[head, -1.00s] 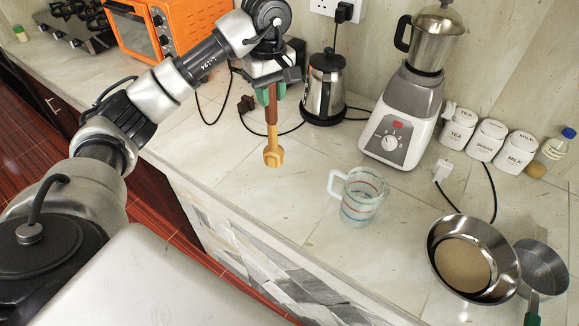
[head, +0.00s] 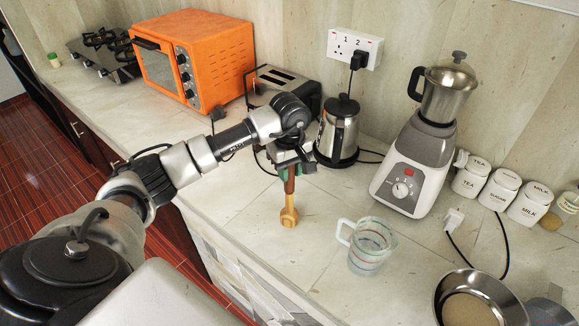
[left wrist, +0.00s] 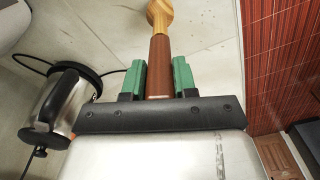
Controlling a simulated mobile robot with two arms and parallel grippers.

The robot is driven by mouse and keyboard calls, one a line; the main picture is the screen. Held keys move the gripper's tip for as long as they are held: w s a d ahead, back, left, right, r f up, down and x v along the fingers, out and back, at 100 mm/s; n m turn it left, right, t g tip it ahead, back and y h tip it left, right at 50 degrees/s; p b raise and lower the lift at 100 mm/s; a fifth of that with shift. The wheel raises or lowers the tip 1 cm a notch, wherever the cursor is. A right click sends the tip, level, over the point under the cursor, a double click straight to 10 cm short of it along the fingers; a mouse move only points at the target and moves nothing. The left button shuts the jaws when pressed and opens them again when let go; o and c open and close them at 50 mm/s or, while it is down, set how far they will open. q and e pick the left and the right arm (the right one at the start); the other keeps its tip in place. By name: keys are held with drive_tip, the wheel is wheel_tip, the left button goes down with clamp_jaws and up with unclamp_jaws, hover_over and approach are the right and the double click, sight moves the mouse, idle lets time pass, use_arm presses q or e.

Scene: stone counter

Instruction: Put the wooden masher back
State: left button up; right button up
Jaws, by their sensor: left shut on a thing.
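The wooden masher (head: 289,213) has a dark brown handle and a lighter wooden head. It hangs head down over the counter, left of the measuring jug. My left gripper (head: 288,172) is shut on its handle. In the left wrist view the masher (left wrist: 159,62) lies between the green fingers of my left gripper (left wrist: 159,78), with its light end pointing away. Whether its head touches the counter I cannot tell. My right gripper is not in view.
A clear measuring jug (head: 370,246) stands right of the masher. A steel kettle (head: 338,132), a toaster (head: 283,88), an orange oven (head: 196,60) and a blender (head: 420,150) stand along the wall. A steel pan (head: 480,299) is at lower right. The counter (head: 325,208) around the jug is clear.

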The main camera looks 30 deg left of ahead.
use_arm(q)
drive_tip(key=shift+f+b, duration=0.2)
drive_tip(key=shift+b, duration=0.1)
drive_tip(key=o, duration=0.9)
drive_tip(key=shift+r, duration=0.1)
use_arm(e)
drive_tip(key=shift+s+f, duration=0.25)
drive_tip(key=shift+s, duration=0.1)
use_arm(q)
drive_tip(key=shift+r+p, duration=0.15)
drive_tip(key=shift+p, duration=0.15)
drive_tip(key=shift+r, duration=0.2)
wheel_tip(320, 180, up, 10)
drive_tip(key=b, duration=0.3)
drive_tip(key=shift+b, duration=0.4)
drive_tip(key=shift+r, duration=0.8)
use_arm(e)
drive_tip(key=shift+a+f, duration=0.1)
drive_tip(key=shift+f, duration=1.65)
